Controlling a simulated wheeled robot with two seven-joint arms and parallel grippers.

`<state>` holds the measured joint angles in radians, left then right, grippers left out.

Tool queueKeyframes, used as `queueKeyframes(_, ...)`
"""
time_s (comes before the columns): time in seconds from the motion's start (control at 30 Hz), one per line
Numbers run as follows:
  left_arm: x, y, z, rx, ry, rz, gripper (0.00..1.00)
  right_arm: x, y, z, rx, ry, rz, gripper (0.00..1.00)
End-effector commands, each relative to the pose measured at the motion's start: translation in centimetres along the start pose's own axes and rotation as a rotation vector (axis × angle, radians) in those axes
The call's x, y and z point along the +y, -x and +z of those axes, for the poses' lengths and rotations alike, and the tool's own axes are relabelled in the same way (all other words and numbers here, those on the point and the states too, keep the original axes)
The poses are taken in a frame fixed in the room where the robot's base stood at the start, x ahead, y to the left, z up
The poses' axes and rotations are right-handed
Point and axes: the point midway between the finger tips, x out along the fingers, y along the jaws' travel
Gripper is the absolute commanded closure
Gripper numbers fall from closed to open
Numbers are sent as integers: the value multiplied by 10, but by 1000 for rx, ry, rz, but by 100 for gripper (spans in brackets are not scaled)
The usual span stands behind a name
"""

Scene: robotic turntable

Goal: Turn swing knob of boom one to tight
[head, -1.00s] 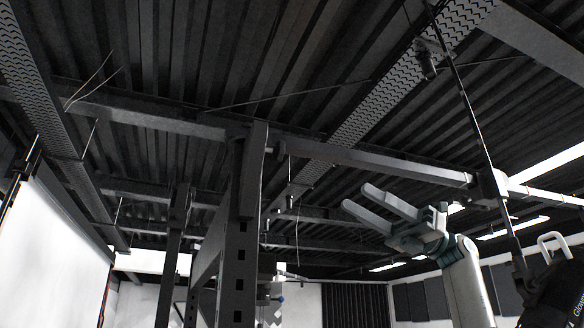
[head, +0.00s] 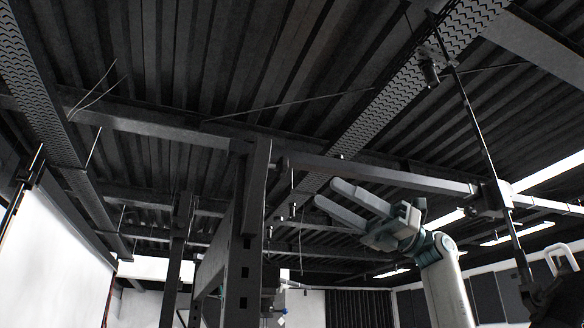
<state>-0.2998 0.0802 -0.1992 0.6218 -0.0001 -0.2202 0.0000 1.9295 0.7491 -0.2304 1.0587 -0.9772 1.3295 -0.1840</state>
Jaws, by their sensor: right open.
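A long dark boom (head: 400,177) crosses the right half of the head view, from the dark upright at the centre to a clamp joint (head: 492,199) on a slanting pole. I cannot tell from this view which boom is boom one. No swing knob can be made out clearly. My right gripper (head: 327,194) is raised below the boom, its two long pale fingers apart and pointing up and left. It is empty, and its fingertips appear just under the boom in the picture; I cannot judge the depth gap. My left gripper is not in view.
A dark perforated upright (head: 244,255) stands left of my right gripper. A slanting pole (head: 478,130) rises at the right, with a dark bag (head: 556,297) low on it. A white panel (head: 55,260) stands at the left. Ceiling beams run overhead.

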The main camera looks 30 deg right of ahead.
Motion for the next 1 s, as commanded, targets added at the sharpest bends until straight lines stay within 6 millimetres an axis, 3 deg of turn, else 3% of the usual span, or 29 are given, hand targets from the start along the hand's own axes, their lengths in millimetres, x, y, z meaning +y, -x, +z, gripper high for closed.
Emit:
queueKeyframes(0.2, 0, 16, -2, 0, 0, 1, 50, 0, -43, 2, 2, 0, 3, 50)
queueKeyframes(0.5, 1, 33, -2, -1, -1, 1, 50, 0, -87, 2, 1, -1, 1, 50)
queueKeyframes(0.7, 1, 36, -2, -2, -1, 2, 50, 0, -98, 1, 0, 0, 1, 50)
queueKeyframes(1.0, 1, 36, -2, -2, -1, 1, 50, 0, -100, 0, 0, 0, 1, 50)
